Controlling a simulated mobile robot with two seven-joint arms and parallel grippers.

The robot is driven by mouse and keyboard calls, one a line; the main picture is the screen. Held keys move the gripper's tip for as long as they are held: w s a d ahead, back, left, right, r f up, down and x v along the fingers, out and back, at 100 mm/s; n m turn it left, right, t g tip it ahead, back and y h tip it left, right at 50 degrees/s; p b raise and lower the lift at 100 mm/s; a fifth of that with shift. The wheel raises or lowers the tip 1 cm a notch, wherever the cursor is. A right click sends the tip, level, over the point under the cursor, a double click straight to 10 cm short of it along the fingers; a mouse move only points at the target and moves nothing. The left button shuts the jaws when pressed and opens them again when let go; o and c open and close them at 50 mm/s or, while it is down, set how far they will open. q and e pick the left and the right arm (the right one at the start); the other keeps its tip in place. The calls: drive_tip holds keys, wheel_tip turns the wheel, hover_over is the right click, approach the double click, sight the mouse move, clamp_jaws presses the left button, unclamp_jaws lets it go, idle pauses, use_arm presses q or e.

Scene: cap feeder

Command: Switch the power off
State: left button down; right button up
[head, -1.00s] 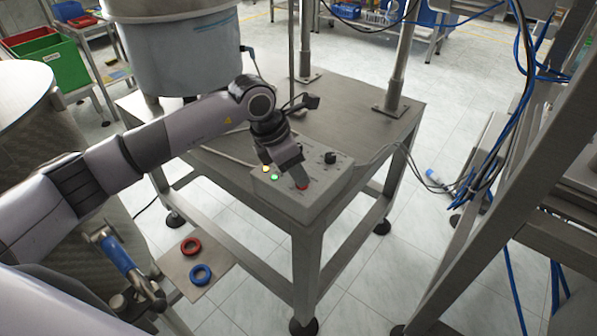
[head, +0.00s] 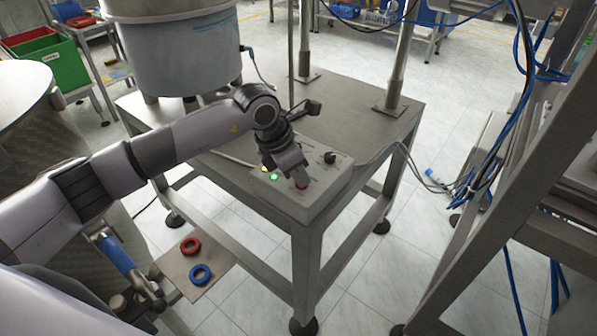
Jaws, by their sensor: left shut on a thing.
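A grey control box (head: 318,199) sits on the near corner of the metal table. On it are a green lit lamp (head: 273,177), a yellow lamp (head: 266,168), a black knob (head: 330,157) and a red control (head: 302,186). My left gripper (head: 300,181) reaches down over the box from the left and is shut on the red control. Its fingers hide most of that control, so its setting cannot be read. My right gripper is not in view.
A large metal bowl (head: 180,55) stands at the back left of the table (head: 372,125). Metal posts (head: 398,65) rise behind the box. A red ring (head: 190,246) and a blue ring (head: 200,274) lie on a low plate. A metal frame with blue cables stands at right.

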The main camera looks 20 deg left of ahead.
use_arm(q)
drive_tip(key=n, duration=0.2)
drive_tip(key=shift+d+n+t+y, duration=0.1)
drive_tip(key=shift+n+t+y, duration=0.2)
drive_tip(key=shift+t, duration=0.1)
drive_tip(key=n+y+b, duration=0.1)
drive_tip(key=n, duration=0.1)
drive_tip(key=shift+s+d+n+t, duration=0.1)
drive_tip(key=shift+n+t, duration=0.2)
drive_tip(key=n+b, duration=0.1)
drive_tip(key=n, duration=0.1)
drive_tip(key=n+y, duration=0.1)
drive_tip(key=n, duration=0.1)
drive_tip(key=shift+d+y+b, duration=0.15)
drive_tip(key=shift+y+b, duration=0.15)
drive_tip(key=shift+b, duration=0.05)
drive_tip(key=shift+n+y+b, duration=0.3)
drive_tip(key=shift+n, duration=0.7)
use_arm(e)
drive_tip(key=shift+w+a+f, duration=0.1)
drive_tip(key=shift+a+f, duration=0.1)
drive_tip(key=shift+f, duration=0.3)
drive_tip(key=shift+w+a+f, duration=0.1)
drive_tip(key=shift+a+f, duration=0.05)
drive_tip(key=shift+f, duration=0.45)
use_arm(q)
drive_tip(key=c, duration=1.2)
unclamp_jaws()
drive_tip(key=shift+r, duration=0.1)
drive_tip(key=v, duration=0.7)
